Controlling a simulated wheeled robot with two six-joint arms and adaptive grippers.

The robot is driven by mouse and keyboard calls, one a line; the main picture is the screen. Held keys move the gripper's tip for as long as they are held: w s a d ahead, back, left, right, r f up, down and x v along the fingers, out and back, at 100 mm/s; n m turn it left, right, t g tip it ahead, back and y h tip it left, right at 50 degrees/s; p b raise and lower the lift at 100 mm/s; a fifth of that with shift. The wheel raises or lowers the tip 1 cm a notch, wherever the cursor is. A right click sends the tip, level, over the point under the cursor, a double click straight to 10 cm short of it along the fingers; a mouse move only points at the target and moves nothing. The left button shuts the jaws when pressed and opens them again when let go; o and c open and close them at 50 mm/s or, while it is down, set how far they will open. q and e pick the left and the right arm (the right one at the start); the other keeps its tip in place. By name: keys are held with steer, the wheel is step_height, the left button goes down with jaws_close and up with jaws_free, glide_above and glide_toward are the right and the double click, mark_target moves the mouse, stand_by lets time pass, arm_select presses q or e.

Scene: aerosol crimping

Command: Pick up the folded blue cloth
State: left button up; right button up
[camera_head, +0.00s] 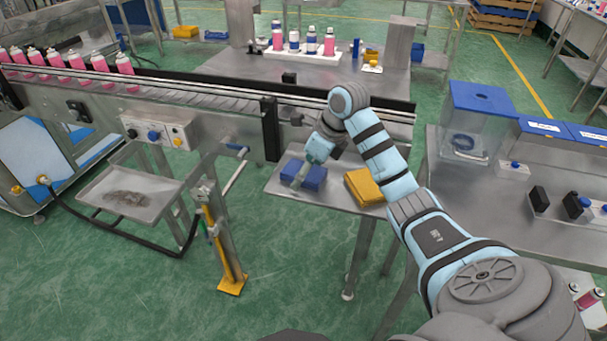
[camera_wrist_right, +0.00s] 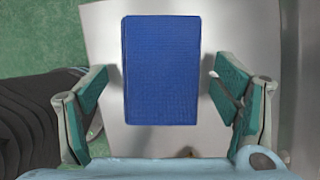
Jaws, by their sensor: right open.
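The folded blue cloth (camera_head: 304,174) lies flat on a small metal side table (camera_head: 340,199) below the conveyor. In the right wrist view the blue cloth (camera_wrist_right: 161,70) is a neat upright rectangle between and ahead of the fingers. My right gripper (camera_head: 304,176) reaches down over the cloth in the head view and hides part of it. In the wrist view my right gripper (camera_wrist_right: 160,98) is open, with one finger on each side and visible gaps to the cloth. My left gripper is not in view.
A folded yellow cloth (camera_head: 366,186) lies right of the blue one on the same table. The conveyor (camera_head: 215,100) with pink cans (camera_head: 78,62) runs behind it. A bench with a blue-lidded clear box (camera_head: 480,98) stands at the right.

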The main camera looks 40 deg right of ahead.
steer(key=shift+s, duration=0.1)
steer(key=c, duration=1.1)
steer(key=shift+f, duration=0.1)
steer(key=shift+a, duration=0.1)
steer(key=shift+r, duration=0.25)
steer(key=shift+c, duration=0.2)
steer(key=r, duration=0.3)
steer(key=r+p, duration=0.1)
steer(key=r, duration=0.2)
steer(key=shift+w+r, duration=0.2)
steer(key=shift+r, duration=0.05)
step_height(320, 180, up, 14)
steer(key=p, duration=1.4)
